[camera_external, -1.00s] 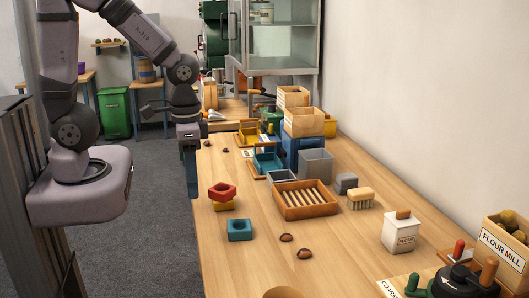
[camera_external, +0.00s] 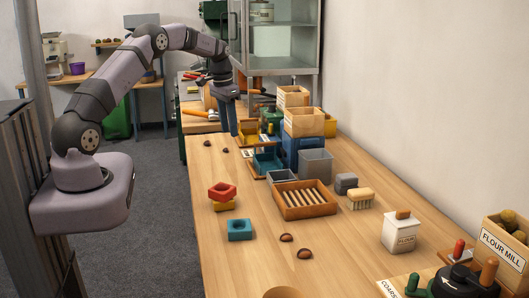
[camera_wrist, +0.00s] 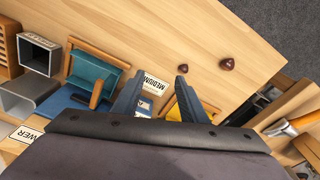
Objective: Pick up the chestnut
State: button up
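Two brown chestnuts lie apart at the far left of the wooden table, the left one (camera_external: 206,142) near the table's edge and the other (camera_external: 225,150) a little nearer. Two more, one chestnut (camera_external: 286,237) and another (camera_external: 304,253), lie near the table's front middle. My gripper (camera_external: 229,134) points down above the far end of the table, behind the far chestnuts. In the wrist view my gripper (camera_wrist: 162,70) is open, its dark fingers apart with nothing held between them. One chestnut (camera_wrist: 226,63) lies beyond and right of the fingertips there.
Blue and yellow labelled trays, grey bins and wooden boxes (camera_external: 304,122) stand right of my gripper. A slatted wooden tray (camera_external: 333,207), stacked red and yellow blocks (camera_external: 222,191) and a blue block (camera_external: 240,230) are nearer. The left table strip around the far chestnuts is clear.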

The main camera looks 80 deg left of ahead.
send_near(225, 149)
jog(key=shift+w+a+f+p, duration=0.15)
jog(key=shift+f+p, duration=0.7)
jog(key=shift+f, duration=1)
jog(key=shift+w+a+f+p, duration=0.1)
jog(key=shift+w+f+p, duration=0.15)
jog(key=shift+f+p, duration=1.1)
jog(key=shift+f+b, duration=0.4)
jog(key=shift+b, duration=0.15)
grip_shut()
